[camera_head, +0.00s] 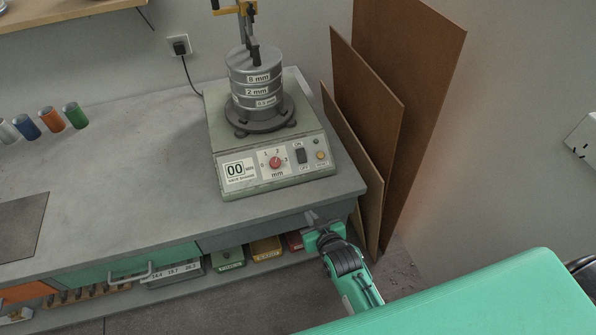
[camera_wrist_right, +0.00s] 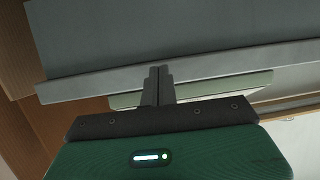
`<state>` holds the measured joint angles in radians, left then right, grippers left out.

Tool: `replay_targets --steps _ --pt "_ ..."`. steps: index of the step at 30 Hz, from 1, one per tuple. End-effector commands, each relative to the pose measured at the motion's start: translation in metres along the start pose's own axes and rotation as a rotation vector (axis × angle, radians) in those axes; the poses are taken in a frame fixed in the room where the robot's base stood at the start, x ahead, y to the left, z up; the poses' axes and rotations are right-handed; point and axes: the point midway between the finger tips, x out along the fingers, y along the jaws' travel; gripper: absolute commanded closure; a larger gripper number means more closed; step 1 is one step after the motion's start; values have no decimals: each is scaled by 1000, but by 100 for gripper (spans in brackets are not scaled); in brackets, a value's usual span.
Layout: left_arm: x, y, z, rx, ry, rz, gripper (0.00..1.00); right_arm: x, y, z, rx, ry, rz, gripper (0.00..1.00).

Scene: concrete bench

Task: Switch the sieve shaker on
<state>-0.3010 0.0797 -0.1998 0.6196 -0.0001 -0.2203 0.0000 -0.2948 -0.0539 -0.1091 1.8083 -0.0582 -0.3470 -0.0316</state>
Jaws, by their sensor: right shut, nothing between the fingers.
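The sieve shaker (camera_head: 222,148) stands on the bench, with a stack of round sieves (camera_head: 256,88) labelled 8 mm, 2 mm and a smaller size on top. Its front panel has a 00 display (camera_head: 239,171), a red amplitude knob (camera_head: 275,162), a black on/off rocker switch (camera_head: 301,156) and an orange button (camera_head: 320,155). I cannot tell the rocker's position. My right gripper (camera_head: 313,217) is shut and empty, in front of and below the bench's front edge, apart from the panel. In the right wrist view its closed fingers (camera_wrist_right: 157,84) point at the bench edge. My left gripper is not in view.
Brown boards (camera_head: 400,90) lean on the wall right of the bench. Bins (camera_head: 228,258) sit on the shelf below. The bench top (camera_head: 130,170) left of the shaker is clear. A wall socket (camera_head: 179,45) feeds the cable.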

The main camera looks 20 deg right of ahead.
Motion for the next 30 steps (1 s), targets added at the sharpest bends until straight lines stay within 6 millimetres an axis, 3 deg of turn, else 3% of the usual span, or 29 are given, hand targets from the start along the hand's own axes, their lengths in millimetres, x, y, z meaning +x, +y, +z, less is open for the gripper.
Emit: replay_targets --steps 6,12,18,30 --pt "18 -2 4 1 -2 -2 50 -22 13 -81 12 170 34 100" --pt "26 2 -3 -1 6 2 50 -46 22 -132 19 277 59 100" --pt "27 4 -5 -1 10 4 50 -56 25 -149 21 311 68 100" --pt "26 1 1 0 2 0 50 -52 25 -150 21 311 67 100"
